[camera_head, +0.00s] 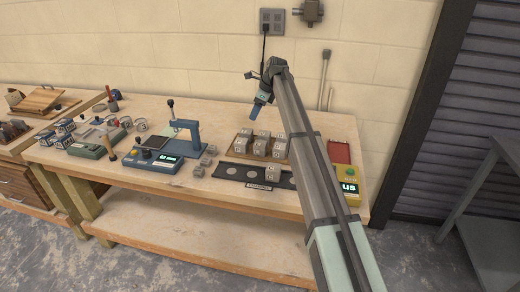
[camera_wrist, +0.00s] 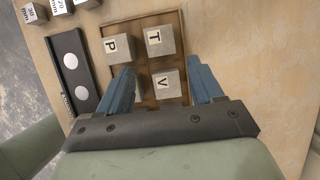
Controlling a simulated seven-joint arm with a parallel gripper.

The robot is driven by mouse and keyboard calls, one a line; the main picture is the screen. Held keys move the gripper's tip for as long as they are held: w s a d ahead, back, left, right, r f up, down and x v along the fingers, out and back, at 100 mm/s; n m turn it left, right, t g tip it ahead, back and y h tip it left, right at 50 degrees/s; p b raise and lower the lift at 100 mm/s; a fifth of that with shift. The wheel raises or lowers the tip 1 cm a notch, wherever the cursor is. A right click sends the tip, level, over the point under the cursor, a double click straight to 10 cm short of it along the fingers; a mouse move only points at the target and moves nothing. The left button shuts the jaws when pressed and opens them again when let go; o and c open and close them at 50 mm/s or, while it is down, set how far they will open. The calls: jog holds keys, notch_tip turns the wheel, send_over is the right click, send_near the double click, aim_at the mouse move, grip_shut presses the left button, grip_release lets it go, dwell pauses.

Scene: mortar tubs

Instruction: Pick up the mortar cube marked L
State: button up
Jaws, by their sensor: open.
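In the wrist view, pale grey cubes sit in a brown wooden tray (camera_wrist: 182,22). Cubes marked P (camera_wrist: 117,47), T (camera_wrist: 160,41) and V (camera_wrist: 164,84) are readable; another is partly hidden by the left finger. I cannot make out an L on any cube. In the head view, several cubes (camera_head: 260,143) stand in the tray, with letters too small to read.
A yellow device (camera_head: 348,186) with a lit display and a red pad (camera_head: 338,152) are at the right. A blue press (camera_head: 189,135), a blue display box (camera_head: 152,160) and small cubes (camera_head: 198,170) stand left of the tray. A wall (camera_head: 200,50) closes off the back.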

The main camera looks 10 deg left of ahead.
jog(key=shift+d, duration=0.1)
send_near(261, 144)
jog(key=x, duration=1)
jog(key=shift+w+a+f, duration=0.1)
jog(key=shift+a+f, duration=0.1)
jog(key=shift+f, duration=0.1)
jog(key=c, duration=0.9)
